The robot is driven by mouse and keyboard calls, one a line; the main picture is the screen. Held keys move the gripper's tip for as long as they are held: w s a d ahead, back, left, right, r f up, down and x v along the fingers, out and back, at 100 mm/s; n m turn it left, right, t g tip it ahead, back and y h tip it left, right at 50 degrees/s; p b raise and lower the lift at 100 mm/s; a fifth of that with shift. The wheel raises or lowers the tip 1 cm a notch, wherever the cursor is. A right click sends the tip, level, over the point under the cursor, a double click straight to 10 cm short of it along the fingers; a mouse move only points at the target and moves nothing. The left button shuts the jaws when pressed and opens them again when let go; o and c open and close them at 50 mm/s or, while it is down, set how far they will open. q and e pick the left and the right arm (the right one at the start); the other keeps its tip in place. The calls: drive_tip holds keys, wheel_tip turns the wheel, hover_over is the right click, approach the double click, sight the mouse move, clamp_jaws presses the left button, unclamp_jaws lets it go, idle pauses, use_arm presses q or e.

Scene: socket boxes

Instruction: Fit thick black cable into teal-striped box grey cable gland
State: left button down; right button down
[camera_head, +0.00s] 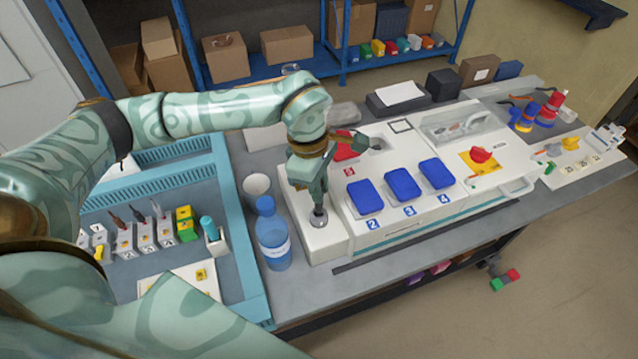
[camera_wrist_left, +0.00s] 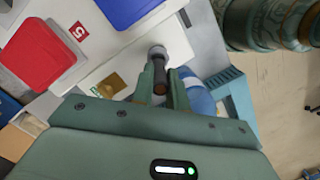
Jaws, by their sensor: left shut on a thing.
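The white box (camera_head: 335,246) with a teal stripe along its front stands on the grey table. A grey cable gland (camera_head: 319,217) sits on its left end and also shows in the wrist view (camera_wrist_left: 157,51). My left gripper (camera_head: 318,203) points down just above the gland. In the wrist view its fingers (camera_wrist_left: 162,88) are shut on the thick black cable (camera_wrist_left: 159,80). The cable's far end is at the gland's mouth and looks lined up with it. I cannot tell whether it is inside. My right gripper is not in view.
A blue bottle (camera_head: 272,238) and white cup (camera_head: 257,187) stand close left of the box. Blue covers (camera_head: 403,184) and a red cover (camera_head: 345,150) sit on its top. A teal-walled tray (camera_head: 238,235) with tools lies left. The table's front strip is mostly clear.

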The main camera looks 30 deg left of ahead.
sight(319, 209)
use_arm(q)
drive_tip(key=shift+f, duration=0.2)
idle(0.3)
drive_tip(key=shift+f+b, duration=0.55)
drive_tip(key=shift+f, duration=0.55)
drive_tip(key=shift+f+b, duration=0.75)
drive_tip(key=shift+f, duration=0.3)
drive_tip(key=c, duration=1.3)
unclamp_jaws()
drive_tip(key=shift+r, duration=0.1)
